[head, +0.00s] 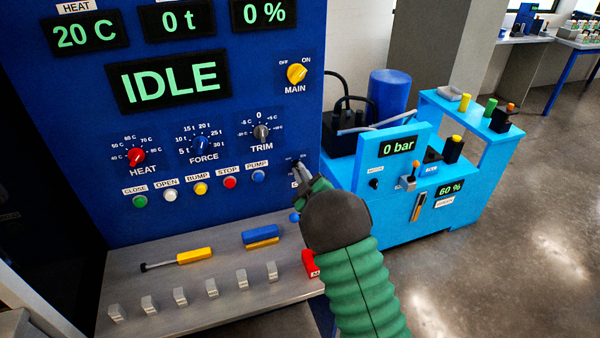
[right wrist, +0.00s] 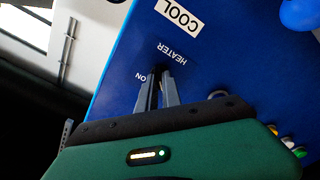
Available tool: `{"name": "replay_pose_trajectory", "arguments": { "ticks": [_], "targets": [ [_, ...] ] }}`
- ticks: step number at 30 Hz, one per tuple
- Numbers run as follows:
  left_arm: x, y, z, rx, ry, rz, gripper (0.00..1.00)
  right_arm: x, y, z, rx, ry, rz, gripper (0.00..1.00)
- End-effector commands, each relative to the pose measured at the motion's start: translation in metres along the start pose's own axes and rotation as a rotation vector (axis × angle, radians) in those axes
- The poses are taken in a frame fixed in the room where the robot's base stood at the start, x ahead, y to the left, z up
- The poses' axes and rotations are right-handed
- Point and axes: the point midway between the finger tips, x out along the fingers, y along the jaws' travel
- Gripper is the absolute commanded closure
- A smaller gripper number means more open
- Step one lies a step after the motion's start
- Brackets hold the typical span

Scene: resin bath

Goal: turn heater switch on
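The heater switch (right wrist: 158,70) is a small dark knob on the blue panel, with a HEATER label and an ON mark beside it in the right wrist view. My right gripper (right wrist: 160,78) has its grey fingers on both sides of the knob, closed in close around it. The fingers hide most of the knob, so its exact setting cannot be told. In the head view, my right gripper (head: 299,170) is at the panel's lower right edge and covers the switch. My left gripper is not in view.
The blue panel (head: 60,150) has an IDLE display (head: 168,80), a yellow MAIN knob (head: 296,73), a red HEAT knob (head: 135,157) and several push buttons. A grey shelf (head: 215,255) below bears small blocks. A light blue bench unit (head: 375,200) stands close on the right.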

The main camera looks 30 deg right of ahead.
Motion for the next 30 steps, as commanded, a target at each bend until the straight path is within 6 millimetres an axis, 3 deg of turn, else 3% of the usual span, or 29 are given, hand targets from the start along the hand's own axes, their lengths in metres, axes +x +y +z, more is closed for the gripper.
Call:
{"name": "replay_pose_trajectory", "arguments": {
  "ticks": [17,30],
  "targets": [
    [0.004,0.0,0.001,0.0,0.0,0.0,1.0,-0.001,-0.003,0.001,0.049,-0.001,-0.005,1.0],
    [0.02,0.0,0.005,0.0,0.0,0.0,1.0,-0.001,-0.003,0.003,0.372,-0.002,-0.005,1.0]
  ]
}}
